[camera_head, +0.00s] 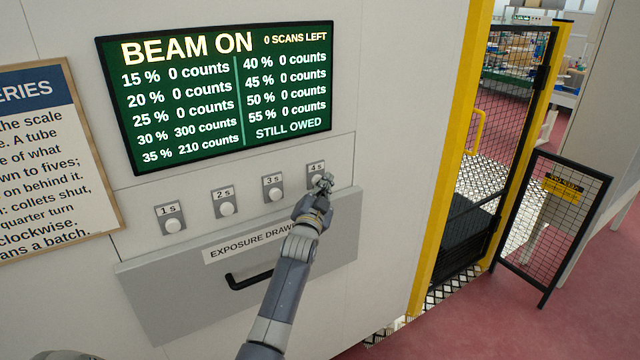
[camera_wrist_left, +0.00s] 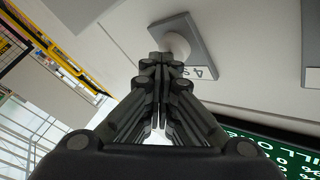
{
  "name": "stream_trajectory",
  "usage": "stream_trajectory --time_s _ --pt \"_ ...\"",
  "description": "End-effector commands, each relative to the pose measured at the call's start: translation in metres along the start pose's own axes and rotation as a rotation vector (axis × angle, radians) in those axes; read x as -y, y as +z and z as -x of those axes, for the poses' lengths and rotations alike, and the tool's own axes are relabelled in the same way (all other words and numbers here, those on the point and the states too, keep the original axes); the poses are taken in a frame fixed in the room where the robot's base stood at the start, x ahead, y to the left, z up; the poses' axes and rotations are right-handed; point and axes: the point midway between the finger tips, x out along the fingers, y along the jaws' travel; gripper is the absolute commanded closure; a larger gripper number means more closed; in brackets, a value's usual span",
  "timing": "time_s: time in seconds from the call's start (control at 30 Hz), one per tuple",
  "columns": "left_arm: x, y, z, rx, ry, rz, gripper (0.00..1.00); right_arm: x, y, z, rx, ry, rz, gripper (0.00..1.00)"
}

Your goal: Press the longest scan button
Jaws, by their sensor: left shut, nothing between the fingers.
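Four-second button, labelled "4 s" (camera_head: 316,168), is the rightmost in a row on the pale wall panel. My left gripper (camera_head: 324,184) is shut and empty, with its fingertips at this button, partly covering it. In the left wrist view the closed fingertips (camera_wrist_left: 160,62) overlap the white round button (camera_wrist_left: 176,46) on its grey plate; I cannot tell whether they touch it. The "3 s" button (camera_head: 275,194), "2 s" button (camera_head: 227,208) and "1 s" button (camera_head: 173,225) are to the left, uncovered. My right gripper is not in view.
A green screen (camera_head: 220,90) above reads "BEAM ON", "0 SCANS LEFT" and "STILL OWED". A grey exposure drawer (camera_head: 180,290) with a black handle (camera_head: 248,280) projects below the buttons. A yellow post (camera_head: 450,150) and mesh gate (camera_head: 550,225) stand at right.

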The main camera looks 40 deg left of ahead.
Motion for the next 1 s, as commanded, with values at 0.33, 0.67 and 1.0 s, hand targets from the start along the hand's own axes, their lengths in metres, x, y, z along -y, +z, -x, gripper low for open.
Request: stream_trajectory --time_s 0.33,0.67,1.0 --pt "0.0 -0.001 0.001 0.0 -0.001 -0.001 1.0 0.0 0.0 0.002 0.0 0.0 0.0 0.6" --pt "-0.009 -0.01 0.013 0.001 0.0 0.0 1.0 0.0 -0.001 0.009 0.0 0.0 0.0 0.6" --pt "-0.011 -0.01 0.015 0.0 0.0 -0.001 1.0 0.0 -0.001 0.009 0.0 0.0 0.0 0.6"
